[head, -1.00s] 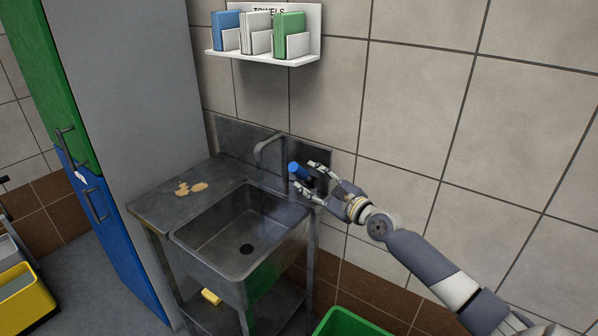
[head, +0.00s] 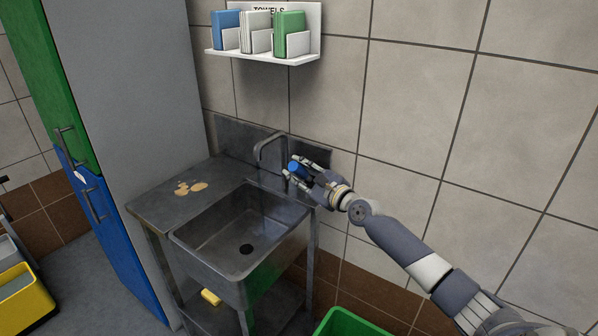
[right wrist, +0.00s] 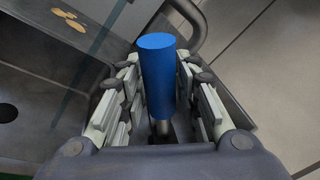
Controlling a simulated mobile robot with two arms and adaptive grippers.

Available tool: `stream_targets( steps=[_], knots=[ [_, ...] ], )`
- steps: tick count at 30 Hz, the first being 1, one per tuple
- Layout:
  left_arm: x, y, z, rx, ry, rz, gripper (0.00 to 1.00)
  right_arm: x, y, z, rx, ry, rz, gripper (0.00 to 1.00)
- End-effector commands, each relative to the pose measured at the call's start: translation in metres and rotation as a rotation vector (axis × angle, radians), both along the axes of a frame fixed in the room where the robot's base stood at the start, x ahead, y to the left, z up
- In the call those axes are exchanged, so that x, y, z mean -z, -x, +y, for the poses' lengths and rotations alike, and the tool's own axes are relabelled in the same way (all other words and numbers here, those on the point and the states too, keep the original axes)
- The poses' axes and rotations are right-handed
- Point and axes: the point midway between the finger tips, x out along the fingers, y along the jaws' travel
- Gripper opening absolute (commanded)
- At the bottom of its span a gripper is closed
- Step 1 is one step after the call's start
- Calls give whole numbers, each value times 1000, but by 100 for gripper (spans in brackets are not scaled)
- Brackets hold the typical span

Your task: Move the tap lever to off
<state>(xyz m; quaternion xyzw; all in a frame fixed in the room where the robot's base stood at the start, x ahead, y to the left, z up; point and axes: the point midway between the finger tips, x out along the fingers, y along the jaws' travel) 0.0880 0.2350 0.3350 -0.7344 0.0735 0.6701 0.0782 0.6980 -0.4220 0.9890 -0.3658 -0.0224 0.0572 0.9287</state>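The tap lever has a blue cylindrical handle (head: 295,168) at the right rear of the metal sink (head: 240,235). In the right wrist view the blue handle (right wrist: 158,78) stands between the two fingers, with a small gap showing on each side. My right gripper (head: 299,173) is open around the handle; in the right wrist view its fingers (right wrist: 160,90) are apart. The curved tap spout (head: 268,147) is left of the gripper. The base of the lever is mostly hidden by the fingers. My left gripper is not in view.
A towel shelf (head: 265,54) hangs on the tiled wall above. Brown stains (head: 190,188) mark the left drainboard. A yellow object (head: 210,297) lies on the lower shelf. A green bin (head: 350,323) stands below right. A grey cabinet side (head: 140,110) bounds the left.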

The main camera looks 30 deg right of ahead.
Motion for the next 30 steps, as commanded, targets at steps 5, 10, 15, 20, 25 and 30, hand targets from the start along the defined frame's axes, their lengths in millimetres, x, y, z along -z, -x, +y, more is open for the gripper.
stream_targets(
  steps=[5,10,15,20,25,30],
  knots=[
    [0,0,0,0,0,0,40,0,0,0,0,0,0,0],
    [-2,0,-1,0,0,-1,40,-1,0,0,0,-9,4,0],
    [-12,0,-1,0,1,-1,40,-6,-1,-3,0,-54,22,0],
    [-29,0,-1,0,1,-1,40,-14,-4,-9,1,-142,58,0],
    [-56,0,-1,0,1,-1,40,-23,-7,-16,1,-270,111,0],
    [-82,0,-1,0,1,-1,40,-28,-10,-22,0,-406,167,0]
  ],
)
